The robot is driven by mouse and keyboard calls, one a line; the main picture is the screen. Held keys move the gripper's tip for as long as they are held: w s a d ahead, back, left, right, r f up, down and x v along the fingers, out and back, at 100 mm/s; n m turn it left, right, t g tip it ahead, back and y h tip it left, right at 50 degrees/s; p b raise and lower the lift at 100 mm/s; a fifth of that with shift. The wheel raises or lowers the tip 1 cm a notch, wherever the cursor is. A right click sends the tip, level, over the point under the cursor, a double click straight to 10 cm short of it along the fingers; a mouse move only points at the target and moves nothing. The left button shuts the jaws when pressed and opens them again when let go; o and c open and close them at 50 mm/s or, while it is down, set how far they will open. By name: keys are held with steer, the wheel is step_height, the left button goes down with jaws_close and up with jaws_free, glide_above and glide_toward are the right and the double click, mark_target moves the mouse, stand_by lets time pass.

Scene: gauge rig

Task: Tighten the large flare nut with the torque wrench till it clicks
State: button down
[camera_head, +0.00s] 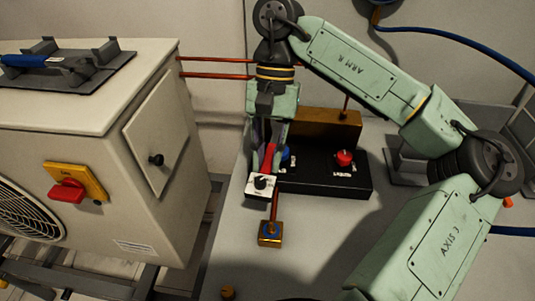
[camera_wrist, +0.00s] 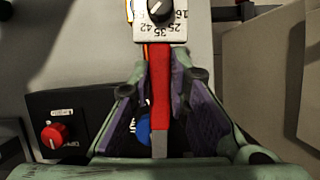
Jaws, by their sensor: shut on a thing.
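My gripper (camera_head: 268,148) is shut on a red bar (camera_wrist: 160,85), which sits between its two fingers in the wrist view. The far end of the bar meets a white block (camera_head: 261,186) with a black knob and printed numbers; the block also shows at the top of the wrist view (camera_wrist: 165,28). I cannot tell if the bar is the torque wrench's handle. A blue-handled tool (camera_head: 35,61) lies in a grey cradle on the beige unit. A brass fitting (camera_head: 270,236) stands on the bench below the white block, with a copper tube above it. I cannot make out the large flare nut.
Behind the gripper is a black box (camera_head: 325,180) with a red knob (camera_head: 344,158) and a partly hidden blue knob (camera_head: 288,158). A brass block (camera_head: 325,128) stands behind it. The beige unit (camera_head: 85,120) is left, with copper pipes. The bench front is mostly clear.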

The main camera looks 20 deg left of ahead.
mark_target(272, 145)
steer(key=shift+w, duration=0.2)
steer(key=shift+w+a+p, duration=0.1)
steer(key=shift+w+p, duration=0.25)
steer(key=shift+w, duration=0.6)
steer(key=shift+w+a+p, duration=0.1)
steer(key=shift+w+p, duration=0.2)
steer(key=shift+w, duration=0.75)
stand_by(1.0)
steer(key=c, duration=2.1)
jaws_free()
jaws_close()
